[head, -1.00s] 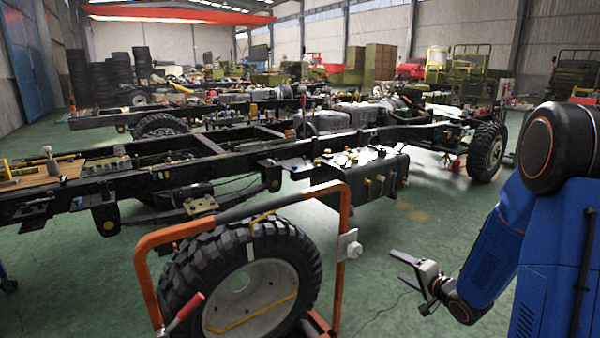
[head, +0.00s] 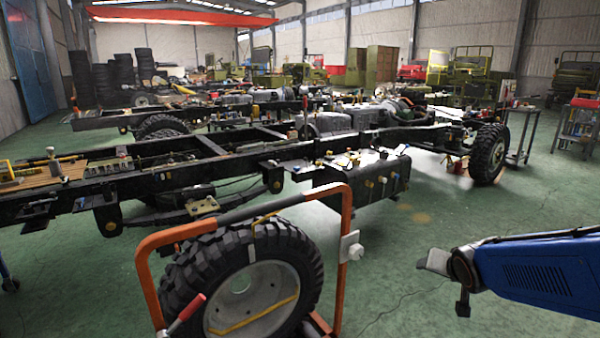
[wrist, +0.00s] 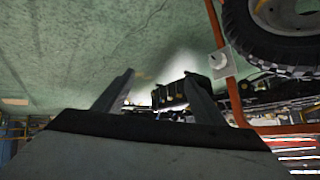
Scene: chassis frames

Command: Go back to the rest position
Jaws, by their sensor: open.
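My gripper (wrist: 157,98) shows in the wrist view with its two fingers spread apart and nothing between them. In the head view my gripper (head: 434,263) is at the right, at the end of my blue arm, over the open green floor. Its fingers are hard to make out there. It is to the right of the tyre cart and apart from it.
A big tyre (head: 246,277) stands in an orange-framed cart (head: 346,215) at the front; the tyre also shows in the wrist view (wrist: 236,32). A long black truck chassis (head: 230,152) crosses the middle. Green floor (head: 470,215) is clear at the right.

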